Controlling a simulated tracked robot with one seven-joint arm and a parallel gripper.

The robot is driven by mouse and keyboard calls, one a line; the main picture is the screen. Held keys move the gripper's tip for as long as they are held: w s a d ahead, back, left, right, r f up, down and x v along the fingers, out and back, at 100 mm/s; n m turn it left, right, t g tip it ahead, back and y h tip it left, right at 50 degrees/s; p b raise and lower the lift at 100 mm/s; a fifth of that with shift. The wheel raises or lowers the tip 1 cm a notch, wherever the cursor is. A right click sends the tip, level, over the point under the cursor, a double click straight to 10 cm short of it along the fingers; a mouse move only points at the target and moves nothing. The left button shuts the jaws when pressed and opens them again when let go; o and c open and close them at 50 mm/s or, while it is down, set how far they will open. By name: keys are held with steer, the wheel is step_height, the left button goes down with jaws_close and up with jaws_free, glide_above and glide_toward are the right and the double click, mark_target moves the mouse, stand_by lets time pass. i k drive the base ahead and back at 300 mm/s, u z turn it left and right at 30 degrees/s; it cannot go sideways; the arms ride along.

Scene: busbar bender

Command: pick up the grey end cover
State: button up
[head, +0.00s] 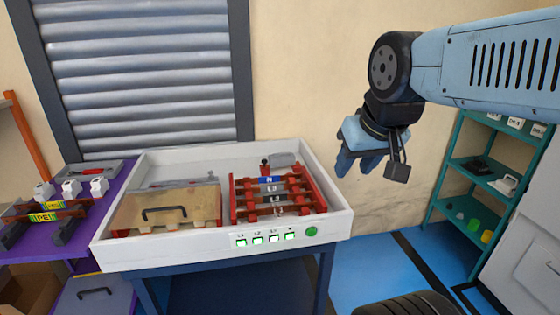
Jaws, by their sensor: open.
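A small grey piece (283,159), which looks like the grey end cover, lies at the back right inside the white tray-like cabinet (330,228). It sits behind the red busbar rack (236,200), close to the back wall of the cabinet. My gripper (359,167) hangs in the air to the right of the cabinet, with its blue fingers pointing down. It is open, empty and well apart from the grey piece. Nothing hides the upper side of the grey piece; its lower edge is partly behind the rack.
A tan cover with a black handle (165,208) fills the cabinet's left half. A purple table (30,245) with white insulators stands at left. A grey panel with a handle (95,297) is below it. A teal shelf (447,180) stands at right.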

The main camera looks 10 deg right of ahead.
mark_target(276, 160)
steer(key=u, duration=0.05)
steer(key=i, duration=0.9)
steer(key=z, duration=0.05)
